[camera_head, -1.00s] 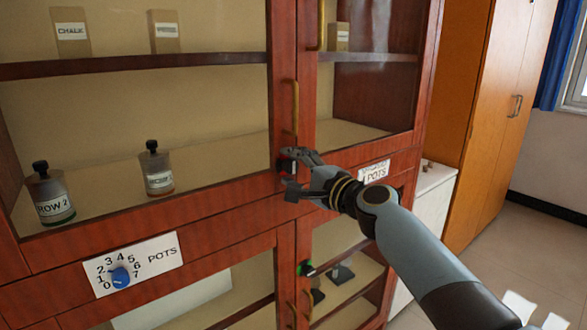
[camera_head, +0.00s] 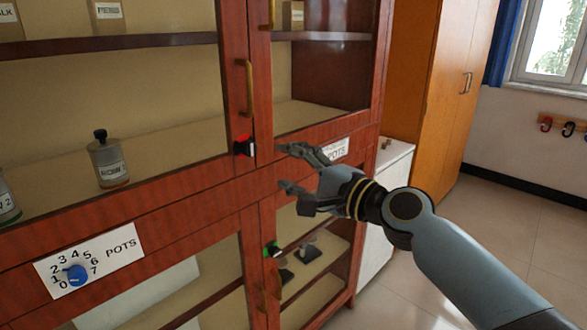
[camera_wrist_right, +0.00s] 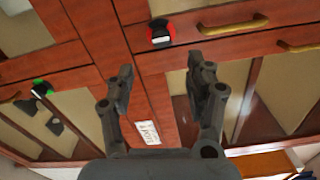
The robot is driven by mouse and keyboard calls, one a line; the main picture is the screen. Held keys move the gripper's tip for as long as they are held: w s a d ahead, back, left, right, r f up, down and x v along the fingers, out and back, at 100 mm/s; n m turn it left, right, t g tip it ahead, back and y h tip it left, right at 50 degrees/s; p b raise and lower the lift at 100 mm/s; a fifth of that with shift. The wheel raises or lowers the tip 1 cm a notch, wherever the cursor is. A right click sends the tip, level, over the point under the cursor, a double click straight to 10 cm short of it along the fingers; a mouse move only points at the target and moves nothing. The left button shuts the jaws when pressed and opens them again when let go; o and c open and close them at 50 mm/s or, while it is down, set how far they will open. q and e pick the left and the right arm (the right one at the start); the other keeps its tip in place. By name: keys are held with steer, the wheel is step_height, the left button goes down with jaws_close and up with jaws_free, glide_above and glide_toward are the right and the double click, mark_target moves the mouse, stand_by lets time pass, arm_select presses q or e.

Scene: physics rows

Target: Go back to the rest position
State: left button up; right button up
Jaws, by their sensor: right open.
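My right gripper (camera_head: 290,168) is open and empty in the head view, in front of the wooden cabinet (camera_head: 180,192). In the right wrist view my right gripper (camera_wrist_right: 163,85) shows two spread fingers with nothing between them. A red and black knob (camera_head: 243,146) sits on the cabinet frame, left of the fingertips and apart from them. The knob also shows in the right wrist view (camera_wrist_right: 160,33), beyond the fingers. My left gripper is not in view.
A green and black knob (camera_head: 272,249) is on the lower door. Brass handles (camera_head: 248,87) stick out from the doors. A dial (camera_head: 77,275) is at lower left. Bottles (camera_head: 108,160) stand behind the upper door. A white counter (camera_head: 385,185) and open floor lie to the right.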

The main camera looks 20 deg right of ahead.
steer(key=shift+s, duration=0.2)
stand_by(0.3)
steer(key=s+d+f+n+g+h+b, duration=0.1)
steer(key=s+f+g+b, duration=0.35)
steer(key=f, duration=1.05)
steer(key=s+d+f+n+g+h, duration=0.1)
steer(key=s+d+f+h, duration=0.1)
steer(key=s+f, duration=0.95)
steer(key=s+d+f+n+g+h+b, duration=0.1)
steer(key=s+f+g+b, duration=0.15)
steer(key=f, duration=1.55)
steer(key=s+d+f+n+g+h, duration=0.1)
steer(key=s+f+n, duration=0.3)
steer(key=s, duration=0.7)
steer(key=s+d+f+n+g+h+b, duration=0.1)
steer(key=s+f+n+g, duration=0.3)
steer(key=s+f, duration=0.4)
steer(key=s+d+f+n+g+h, duration=0.1)
steer(key=s+f+n, duration=0.4)
steer(key=s, duration=0.9)
step_height(320, 180, down, 2)
steer(key=shift+s+d+g+b, duration=0.3)
steer(key=shift+d+g, duration=0.2)
steer(key=shift+g, duration=0.6)
